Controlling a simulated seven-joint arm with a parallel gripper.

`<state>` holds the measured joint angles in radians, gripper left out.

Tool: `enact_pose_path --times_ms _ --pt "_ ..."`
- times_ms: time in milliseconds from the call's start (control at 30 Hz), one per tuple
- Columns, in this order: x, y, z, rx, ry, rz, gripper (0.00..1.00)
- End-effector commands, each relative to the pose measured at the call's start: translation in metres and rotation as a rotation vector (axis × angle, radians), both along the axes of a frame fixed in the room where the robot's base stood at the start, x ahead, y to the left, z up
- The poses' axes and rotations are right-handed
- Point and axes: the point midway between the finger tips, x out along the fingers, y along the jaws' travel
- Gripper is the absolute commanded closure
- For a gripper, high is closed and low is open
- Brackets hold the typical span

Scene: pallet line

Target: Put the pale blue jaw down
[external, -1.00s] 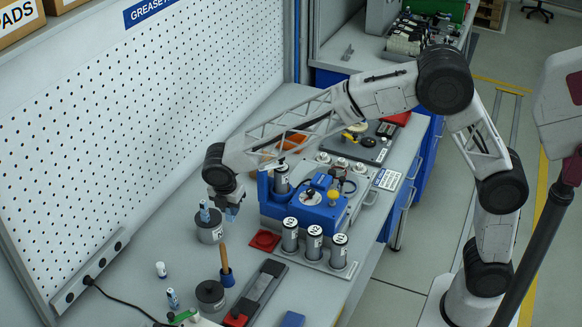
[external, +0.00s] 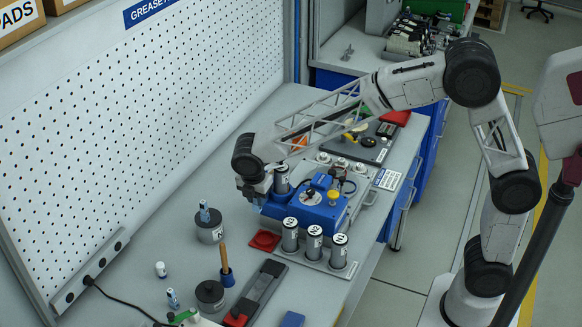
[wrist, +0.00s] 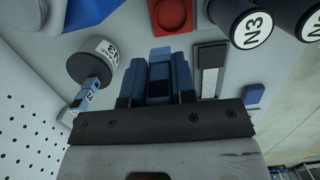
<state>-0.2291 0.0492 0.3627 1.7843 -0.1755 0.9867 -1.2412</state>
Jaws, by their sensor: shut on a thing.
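My gripper (wrist: 159,80) is shut on the pale blue jaw (wrist: 160,54), whose light end shows between the dark blue fingers in the wrist view. The rest of the jaw is hidden by the fingers. In the external view my gripper (external: 257,197) hangs over the bench at the left side of the blue fixture (external: 318,210). The jaw is too small to make out clearly there. I cannot tell its exact height above the bench.
A grey canister (external: 210,232) with a small blue tube on top stands left of my gripper. A red dish (external: 264,241) lies in front. Numbered cylinders (external: 314,243) stand to the right. Bare bench (external: 190,265) shows at front left.

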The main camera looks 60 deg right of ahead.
Motion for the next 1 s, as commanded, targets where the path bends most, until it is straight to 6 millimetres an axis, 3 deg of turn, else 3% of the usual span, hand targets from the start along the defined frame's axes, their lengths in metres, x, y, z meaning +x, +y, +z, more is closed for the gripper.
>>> enact_pose_path --times_ms 267,1000 --pt "0.018 0.003 -0.002 0.000 -0.001 0.000 0.99" --pt "0.113 0.021 -0.011 0.000 -0.001 0.000 0.99"
